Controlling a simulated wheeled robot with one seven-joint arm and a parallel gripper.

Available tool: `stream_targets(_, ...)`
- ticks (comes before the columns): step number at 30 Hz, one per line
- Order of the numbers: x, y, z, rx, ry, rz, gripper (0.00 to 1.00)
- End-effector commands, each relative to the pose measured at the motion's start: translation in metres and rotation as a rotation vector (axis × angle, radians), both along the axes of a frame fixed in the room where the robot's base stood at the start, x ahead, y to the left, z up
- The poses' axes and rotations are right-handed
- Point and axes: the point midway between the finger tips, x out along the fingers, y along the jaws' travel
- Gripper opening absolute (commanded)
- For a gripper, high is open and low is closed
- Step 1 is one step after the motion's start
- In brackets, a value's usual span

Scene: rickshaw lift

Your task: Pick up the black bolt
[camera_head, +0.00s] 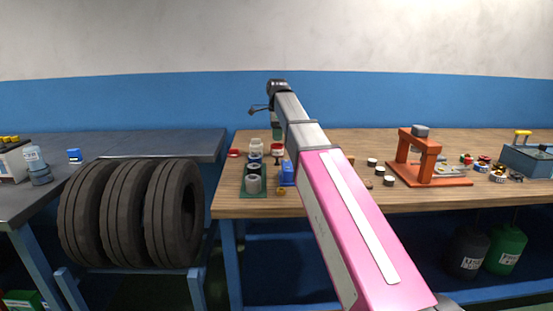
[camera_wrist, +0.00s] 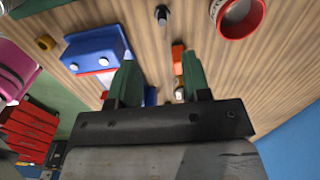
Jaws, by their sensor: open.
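A small dark piece with a shiny end, which looks like the black bolt (camera_wrist: 162,15), lies on the wooden bench near the top edge of the wrist view. My gripper (camera_wrist: 159,58) is over the bench with its two green fingers apart and nothing held between them. The bolt lies beyond the fingertips, roughly in line with the gap between them, and apart from them. In the head view I cannot make out the bolt among the small items on the bench.
An orange piece (camera_wrist: 178,58) lies by the right finger. A blue block (camera_wrist: 94,47) is left of the left finger, and a red-rimmed round container (camera_wrist: 238,16) is at upper right. An orange press (camera_head: 425,158) stands right on the bench. Tyres (camera_head: 130,213) stand at left.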

Motion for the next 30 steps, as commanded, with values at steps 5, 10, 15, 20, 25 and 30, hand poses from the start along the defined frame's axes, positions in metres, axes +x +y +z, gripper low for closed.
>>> stream_targets(5, -0.001, 0.0, -0.01, 0.0, 0.0, 0.0, 0.44)
stream_targets(10, -0.001, 0.0, -0.033, 0.0, 0.002, 0.0, 0.44)
stream_targets(15, -0.001, 0.0, -0.054, 0.0, 0.001, 0.0, 0.44)
stream_targets(20, 0.0, 0.0, -0.061, 0.0, 0.0, 0.0, 0.44)
stream_targets(25, 0.0, 0.0, -0.08, 0.0, 0.002, 0.0, 0.44)
stream_targets(30, 0.001, 0.0, -0.102, 0.0, 0.001, 0.0, 0.44)
